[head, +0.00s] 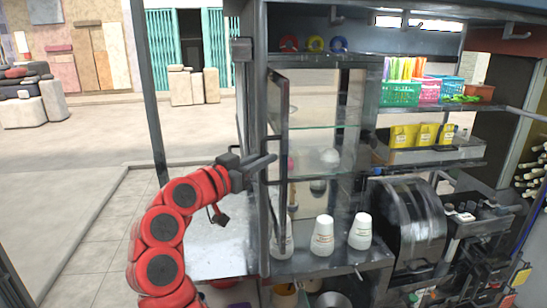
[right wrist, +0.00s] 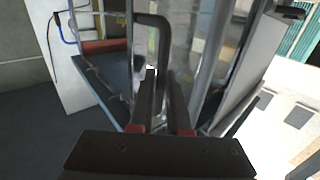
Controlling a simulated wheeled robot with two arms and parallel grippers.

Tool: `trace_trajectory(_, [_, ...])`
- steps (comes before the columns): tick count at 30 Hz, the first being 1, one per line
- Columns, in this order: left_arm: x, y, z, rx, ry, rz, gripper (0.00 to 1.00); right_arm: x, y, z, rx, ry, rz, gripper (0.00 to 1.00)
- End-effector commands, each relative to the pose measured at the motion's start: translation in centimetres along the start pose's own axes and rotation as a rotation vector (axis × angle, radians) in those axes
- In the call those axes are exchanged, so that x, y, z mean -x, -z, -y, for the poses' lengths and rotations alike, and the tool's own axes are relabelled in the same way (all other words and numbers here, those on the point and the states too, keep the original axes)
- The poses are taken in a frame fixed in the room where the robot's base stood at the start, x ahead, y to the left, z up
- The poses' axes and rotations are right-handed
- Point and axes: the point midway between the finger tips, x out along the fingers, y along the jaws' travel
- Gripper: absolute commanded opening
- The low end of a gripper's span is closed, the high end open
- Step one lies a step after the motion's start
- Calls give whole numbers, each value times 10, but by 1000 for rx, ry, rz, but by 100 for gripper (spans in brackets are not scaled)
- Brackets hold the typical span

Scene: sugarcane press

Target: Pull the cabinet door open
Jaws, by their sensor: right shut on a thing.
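The cabinet (head: 362,100) has glass shelves and a dark metal frame. Its dark-framed glass door (head: 278,110) shows nearly edge-on at the cabinet's left side, apparently swung outward, with the interior in view to its right. My right gripper (head: 266,162), on the red arm, is at the door's outer edge at mid height. In the right wrist view, my right gripper (right wrist: 160,105) is shut on the dark bent door handle (right wrist: 152,22); the exact contact is partly hidden between the fingers. My left gripper is not in view.
White cups (head: 322,238) stand on the lower shelf, one partly behind the door. A dark drum-like machine (head: 408,222) stands to the right. Colored baskets (head: 400,94) and yellow containers (head: 403,135) fill the right shelves. Open pavement (head: 110,190) lies left of the cabinet.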

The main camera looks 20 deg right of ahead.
Motion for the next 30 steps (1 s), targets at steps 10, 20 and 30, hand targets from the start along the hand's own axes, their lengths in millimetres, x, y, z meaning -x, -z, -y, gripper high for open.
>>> trace_trajectory(10, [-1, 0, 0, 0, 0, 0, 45, 1, 2, 2, -1, 2, -4, 0])
trace_trajectory(20, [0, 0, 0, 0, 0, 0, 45, 0, 1, 2, 0, 1, -2, 45])
trace_trajectory(30, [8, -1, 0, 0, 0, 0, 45, 17, -2, 3, 0, 5, -2, 45])
